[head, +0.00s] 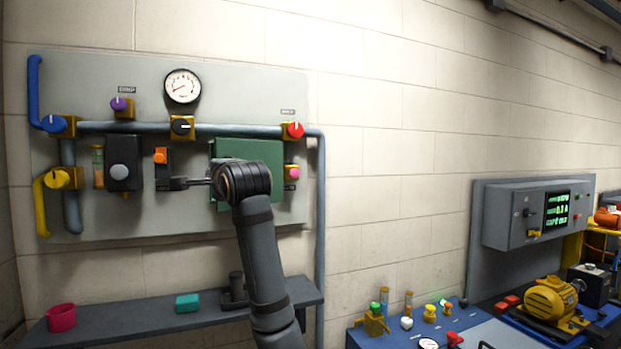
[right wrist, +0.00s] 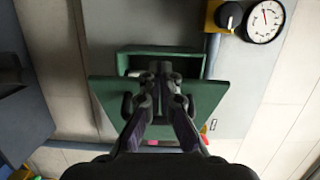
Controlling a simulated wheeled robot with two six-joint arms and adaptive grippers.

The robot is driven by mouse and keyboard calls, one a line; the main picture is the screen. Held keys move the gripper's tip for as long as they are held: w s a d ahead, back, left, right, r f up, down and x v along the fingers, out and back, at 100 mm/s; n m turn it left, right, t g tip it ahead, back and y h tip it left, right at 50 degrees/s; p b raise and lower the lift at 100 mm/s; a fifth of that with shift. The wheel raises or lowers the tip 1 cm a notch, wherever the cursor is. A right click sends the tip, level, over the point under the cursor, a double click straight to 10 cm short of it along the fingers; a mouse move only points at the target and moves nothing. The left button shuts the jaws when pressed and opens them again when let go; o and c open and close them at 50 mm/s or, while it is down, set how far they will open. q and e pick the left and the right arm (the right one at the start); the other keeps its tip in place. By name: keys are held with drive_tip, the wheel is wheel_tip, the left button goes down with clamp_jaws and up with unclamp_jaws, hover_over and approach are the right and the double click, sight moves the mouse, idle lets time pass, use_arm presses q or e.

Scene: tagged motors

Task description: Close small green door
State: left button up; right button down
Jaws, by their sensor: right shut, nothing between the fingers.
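The small green door (head: 248,150) is on the grey wall panel in the head view, partly hidden by my right arm. In the right wrist view the door (right wrist: 105,97) stands open, away from a green box (right wrist: 190,62) whose inside shows as a dark gap. My right gripper (head: 190,183) is shut and empty, to the left of the door in the head view. In the right wrist view its closed fingertips (right wrist: 160,70) lie over the door and reach the box opening. Whether they touch the door cannot be told. My left gripper is not in view.
The panel carries a gauge (head: 182,86), a red knob (head: 293,130), a pink knob (head: 292,173), an orange button (head: 160,155) and pipes around the door.

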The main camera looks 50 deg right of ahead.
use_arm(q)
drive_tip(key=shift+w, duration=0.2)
use_arm(e)
drive_tip(key=shift+w+d, duration=0.1)
drive_tip(key=shift+w, duration=0.4)
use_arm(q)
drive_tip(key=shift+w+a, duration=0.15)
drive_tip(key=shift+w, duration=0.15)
use_arm(e)
drive_tip(key=shift+w, duration=0.35)
idle(0.4)
drive_tip(key=shift+f, duration=0.1)
